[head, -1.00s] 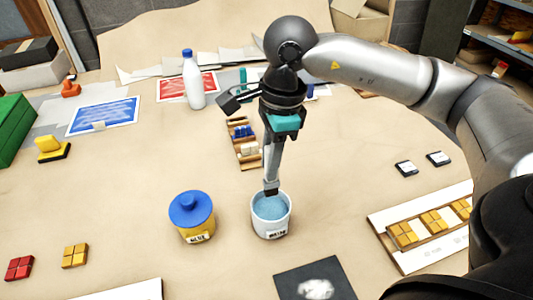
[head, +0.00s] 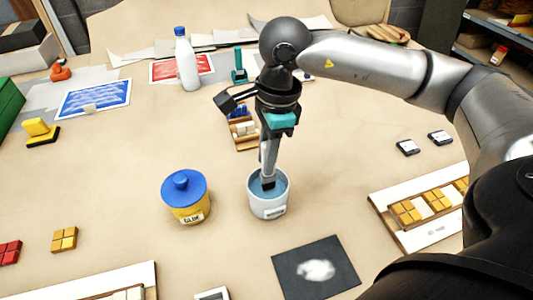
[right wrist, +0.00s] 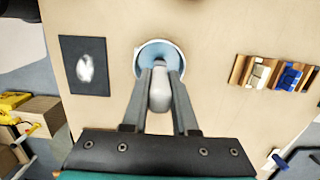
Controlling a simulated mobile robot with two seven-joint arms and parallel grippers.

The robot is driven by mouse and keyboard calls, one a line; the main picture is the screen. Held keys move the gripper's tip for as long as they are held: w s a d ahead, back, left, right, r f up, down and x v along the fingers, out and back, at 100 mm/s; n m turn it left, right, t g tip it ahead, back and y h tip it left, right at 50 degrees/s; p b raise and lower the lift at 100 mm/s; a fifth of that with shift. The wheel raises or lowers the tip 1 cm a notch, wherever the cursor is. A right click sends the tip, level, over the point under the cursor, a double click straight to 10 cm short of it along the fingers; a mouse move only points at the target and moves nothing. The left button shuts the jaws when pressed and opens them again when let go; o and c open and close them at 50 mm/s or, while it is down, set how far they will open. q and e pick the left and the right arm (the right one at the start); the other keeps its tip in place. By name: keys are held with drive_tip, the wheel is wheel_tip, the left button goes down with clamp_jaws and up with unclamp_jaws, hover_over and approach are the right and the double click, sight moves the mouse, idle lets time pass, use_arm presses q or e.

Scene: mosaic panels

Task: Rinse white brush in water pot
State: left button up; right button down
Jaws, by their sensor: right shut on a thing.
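The water pot (head: 267,208) is a pale cup with blue water inside, standing upright on the table in the middle of the head view. It also shows in the right wrist view (right wrist: 142,63), partly behind the fingers. My right gripper (head: 268,184) points down into the pot's mouth, its fingertips inside the rim. It is shut on the white brush (right wrist: 160,92), whose pale handle shows between the fingers in the right wrist view. The brush's lower end is hidden in the pot. My left gripper is not in view.
A yellow glue pot (head: 188,207) with a blue lid stands left of the water pot. A dark square with a white smear (head: 315,268) lies in front, right. A wooden rack (head: 243,135) stands behind, and a tile panel (head: 430,208) lies right. Bare table surrounds the pots.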

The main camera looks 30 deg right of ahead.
sight(265, 143)
drive_tip(key=shift+f+b, duration=0.5)
idle(0.7)
drive_tip(key=shift+f, duration=0.1)
idle(1.5)
drive_tip(key=shift+s, duration=0.1)
drive_tip(key=shift+r+p, duration=2)
drive_tip(key=shift+r, duration=1.6)
